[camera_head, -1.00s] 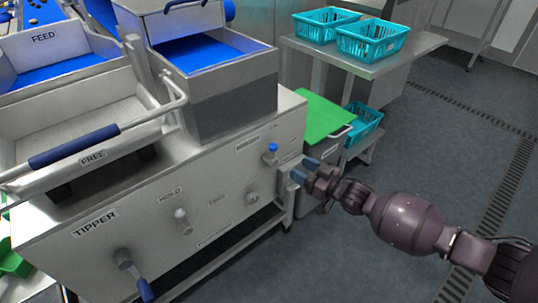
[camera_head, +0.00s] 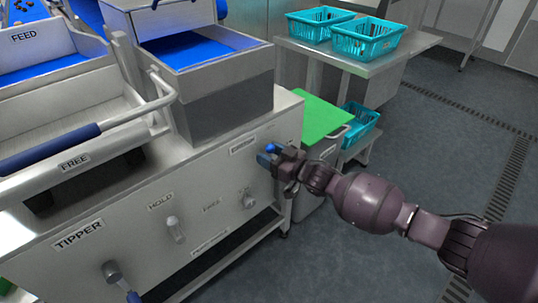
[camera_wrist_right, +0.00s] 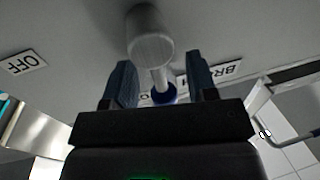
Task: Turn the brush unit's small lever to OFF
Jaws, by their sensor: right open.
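The brush unit's small lever (camera_head: 272,147) has a blue tip and sits at the upper right of the grey front panel (camera_head: 140,240). In the right wrist view the lever's round metal hub (camera_wrist_right: 150,38) and its thin shaft with a blue end (camera_wrist_right: 163,94) show close up. My right gripper (camera_head: 268,158) is at the lever, and in the wrist view its open fingers (camera_wrist_right: 161,84) stand on either side of the shaft. An OFF label (camera_wrist_right: 23,63) is left of the hub; another label (camera_wrist_right: 222,73) is partly hidden by a finger. My left gripper is out of view.
A white HOLD lever (camera_head: 174,229), a round knob (camera_head: 249,199) and the tipper crank (camera_head: 112,272) are on the same panel. A green-lidded bin (camera_head: 325,122) stands close to the right. Teal baskets (camera_head: 370,40) sit on a steel table behind.

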